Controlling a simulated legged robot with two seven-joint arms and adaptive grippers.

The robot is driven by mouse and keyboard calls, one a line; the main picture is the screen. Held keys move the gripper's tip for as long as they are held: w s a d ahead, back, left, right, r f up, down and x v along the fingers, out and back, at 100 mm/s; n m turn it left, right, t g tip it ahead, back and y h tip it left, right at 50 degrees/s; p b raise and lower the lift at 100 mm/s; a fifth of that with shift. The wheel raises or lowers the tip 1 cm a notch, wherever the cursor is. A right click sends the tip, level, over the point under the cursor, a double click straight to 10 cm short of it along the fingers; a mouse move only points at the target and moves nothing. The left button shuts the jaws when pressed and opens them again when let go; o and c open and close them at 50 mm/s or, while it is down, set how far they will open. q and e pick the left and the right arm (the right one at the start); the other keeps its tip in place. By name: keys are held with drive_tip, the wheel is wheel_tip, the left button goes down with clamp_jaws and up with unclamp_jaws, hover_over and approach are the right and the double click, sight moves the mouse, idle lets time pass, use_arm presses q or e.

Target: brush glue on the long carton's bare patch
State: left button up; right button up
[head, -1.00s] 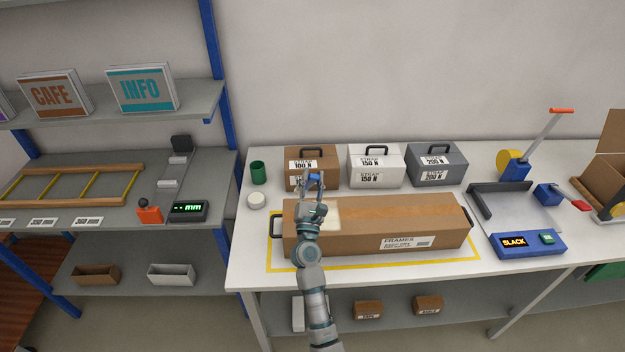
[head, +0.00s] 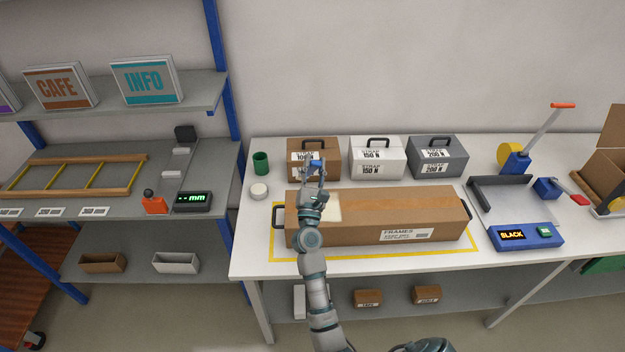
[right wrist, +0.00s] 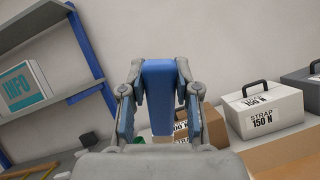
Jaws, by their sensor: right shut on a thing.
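The long carton (head: 410,211), brown with a FRAMES label, lies inside a yellow outline on the white table. Its pale bare patch (head: 330,209) is on the top near the left end, partly behind my right gripper. My right gripper (head: 315,169) is above the carton's left part, its fingers shut on a blue block-like piece. In the right wrist view this blue piece (right wrist: 159,88) stands between the fingers; I cannot see bristles, so I cannot tell if it is the brush. A green cup (head: 261,163) and a white round pot (head: 259,191) stand at left. My left gripper is not in view.
Three strap boxes with handles, brown (head: 326,146), white (head: 377,158) and grey (head: 438,157), line the back behind the carton. A device reading SLACK (head: 527,237) stands at right. A shelf unit (head: 120,106) stands at left.

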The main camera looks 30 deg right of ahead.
drive_tip(key=s+a+r+p, duration=0.3)
drive_tip(key=s+a+p, duration=0.1)
drive_tip(key=s+p, duration=0.2)
drive_tip(key=f+b, duration=0.3)
drive_tip(key=f, duration=0.1)
drive_tip(key=shift+w, duration=0.25)
drive_tip(key=shift+f+b, duration=0.5)
drive_tip(key=shift+b, duration=0.1)
